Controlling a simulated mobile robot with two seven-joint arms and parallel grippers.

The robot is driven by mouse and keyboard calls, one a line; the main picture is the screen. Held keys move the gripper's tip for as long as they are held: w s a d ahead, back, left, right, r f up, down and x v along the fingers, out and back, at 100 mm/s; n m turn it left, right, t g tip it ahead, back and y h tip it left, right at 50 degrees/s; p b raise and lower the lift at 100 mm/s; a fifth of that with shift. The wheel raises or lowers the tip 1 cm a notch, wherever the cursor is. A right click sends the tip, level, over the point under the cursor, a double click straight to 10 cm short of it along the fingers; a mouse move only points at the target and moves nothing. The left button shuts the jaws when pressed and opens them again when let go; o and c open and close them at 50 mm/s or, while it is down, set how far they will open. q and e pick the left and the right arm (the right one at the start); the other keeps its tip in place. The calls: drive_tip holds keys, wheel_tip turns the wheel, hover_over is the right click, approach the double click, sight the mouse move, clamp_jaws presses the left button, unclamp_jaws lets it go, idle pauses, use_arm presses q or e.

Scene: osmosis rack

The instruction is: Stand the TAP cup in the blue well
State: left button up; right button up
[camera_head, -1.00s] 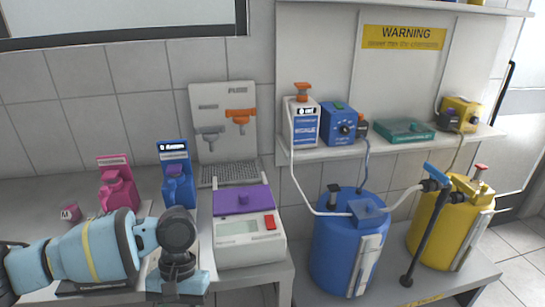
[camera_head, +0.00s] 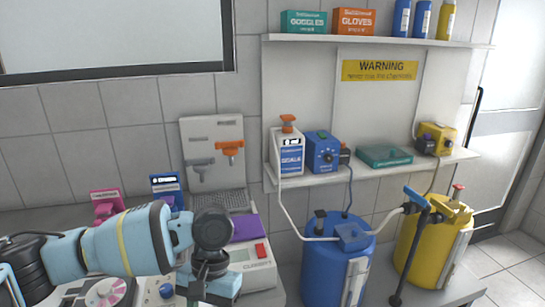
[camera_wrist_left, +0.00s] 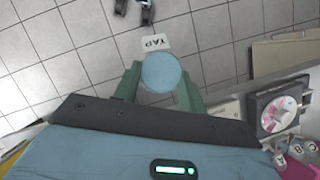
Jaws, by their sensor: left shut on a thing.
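In the left wrist view the TAP cup (camera_wrist_left: 161,72) shows as a round pale-blue face with a white "TAP" label (camera_wrist_left: 155,42) beside it. The green fingers of my left gripper (camera_wrist_left: 160,82) are shut on it from both sides, and grey floor tiles show beyond. In the head view my left wrist (camera_head: 212,255) is over the front of the bench; the fingers and cup are out of sight there. I cannot identify the blue well for certain. A blue dispenser (camera_head: 166,186) stands behind my arm, partly covered. My right gripper is not in view.
A pink dispenser (camera_head: 106,203) stands left of the blue one. A device with a pink-and-white disc (camera_head: 105,293) is below my arm. A white meter with a purple lid (camera_head: 249,228) is right of my wrist. Blue (camera_head: 335,270) and yellow (camera_head: 425,250) tanks stand farther right.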

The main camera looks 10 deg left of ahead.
use_arm(q)
drive_tip(key=w+x, duration=0.1)
drive_tip(key=x, duration=1.2)
drive_tip(key=shift+f, duration=0.6)
drive_tip(key=shift+a, duration=0.15)
